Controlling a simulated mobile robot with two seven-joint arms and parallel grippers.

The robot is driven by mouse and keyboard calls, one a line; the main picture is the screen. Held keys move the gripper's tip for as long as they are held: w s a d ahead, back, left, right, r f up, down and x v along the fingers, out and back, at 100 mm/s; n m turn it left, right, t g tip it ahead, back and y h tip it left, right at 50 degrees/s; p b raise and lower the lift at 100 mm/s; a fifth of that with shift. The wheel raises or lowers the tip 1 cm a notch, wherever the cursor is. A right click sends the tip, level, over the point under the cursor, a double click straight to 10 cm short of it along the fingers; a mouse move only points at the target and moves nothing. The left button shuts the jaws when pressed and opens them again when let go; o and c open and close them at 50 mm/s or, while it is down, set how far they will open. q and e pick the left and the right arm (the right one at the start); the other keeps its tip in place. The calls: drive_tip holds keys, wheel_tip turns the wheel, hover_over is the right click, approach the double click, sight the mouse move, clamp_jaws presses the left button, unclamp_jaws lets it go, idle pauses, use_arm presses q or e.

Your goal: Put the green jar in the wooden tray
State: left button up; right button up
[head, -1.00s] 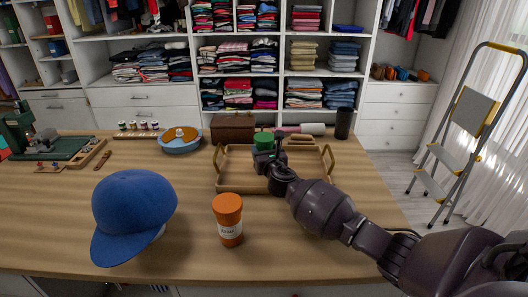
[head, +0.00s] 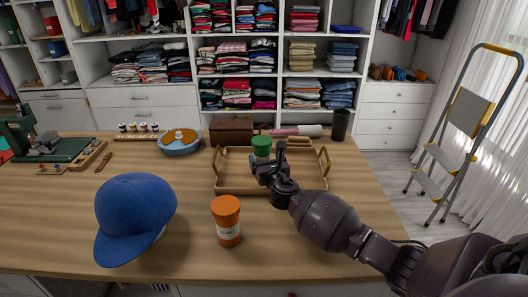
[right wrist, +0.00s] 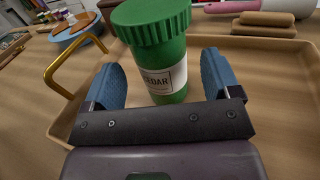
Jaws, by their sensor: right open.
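The green jar (head: 262,147) has a ribbed green lid and a white label. It stands upright in the wooden tray (head: 230,188), which has brass handles. In the right wrist view the jar (right wrist: 160,45) is between and just beyond my open blue fingertips, and the tray (right wrist: 300,50) spreads around it. My right gripper (head: 262,170) is open, low over the tray, on the near side of the jar; it also shows in the right wrist view (right wrist: 165,85). I cannot see clear finger contact with the jar. My left gripper is not in view.
An orange jar (head: 227,222) and a blue cap (head: 135,217) stand on the table in front and to the left. A brown box (head: 231,129), a pink-and-white roll (head: 297,131) and a dark cup (head: 340,124) are behind the tray. A blue bowl (head: 180,146) is further left.

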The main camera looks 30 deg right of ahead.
drive_tip(key=p+v, duration=0.2)
drive_tip(key=v, duration=0.4)
drive_tip(key=shift+s+a+r, duration=0.1)
drive_tip(key=shift+s+a, duration=0.05)
drive_tip(key=shift+s, duration=0.2)
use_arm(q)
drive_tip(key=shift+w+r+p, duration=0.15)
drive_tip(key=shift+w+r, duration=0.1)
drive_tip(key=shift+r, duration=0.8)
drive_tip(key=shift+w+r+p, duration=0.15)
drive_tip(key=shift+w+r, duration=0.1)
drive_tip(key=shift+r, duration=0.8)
use_arm(e)
drive_tip(key=shift+s+a, duration=0.15)
drive_tip(key=shift+s, duration=0.4)
